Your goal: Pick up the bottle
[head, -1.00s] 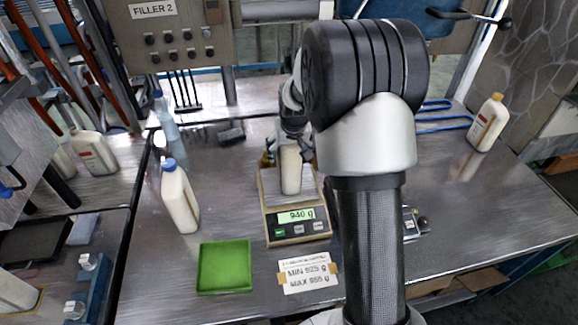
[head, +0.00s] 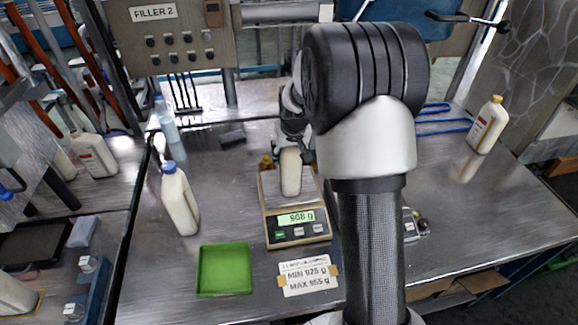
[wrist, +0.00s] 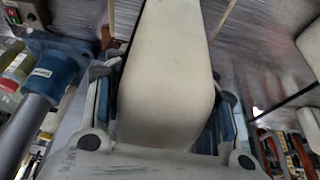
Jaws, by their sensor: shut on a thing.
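A cream bottle (head: 291,172) stands upright at the scale (head: 297,230), whose display reads about 908 g. I cannot tell whether its base touches the pan. My gripper (head: 293,142) is shut on its upper part from behind. In the wrist view the bottle (wrist: 165,75) fills the middle, between the gripper's two fingers (wrist: 165,115). The bottle's top is hidden by my gripper.
A blue-capped bottle (head: 179,198) stands left of the scale, with a green tray (head: 224,269) in front. A yellow-capped bottle (head: 486,125) stands at the right. A MIN 925 g, MAX 955 g card (head: 308,277) lies before the scale.

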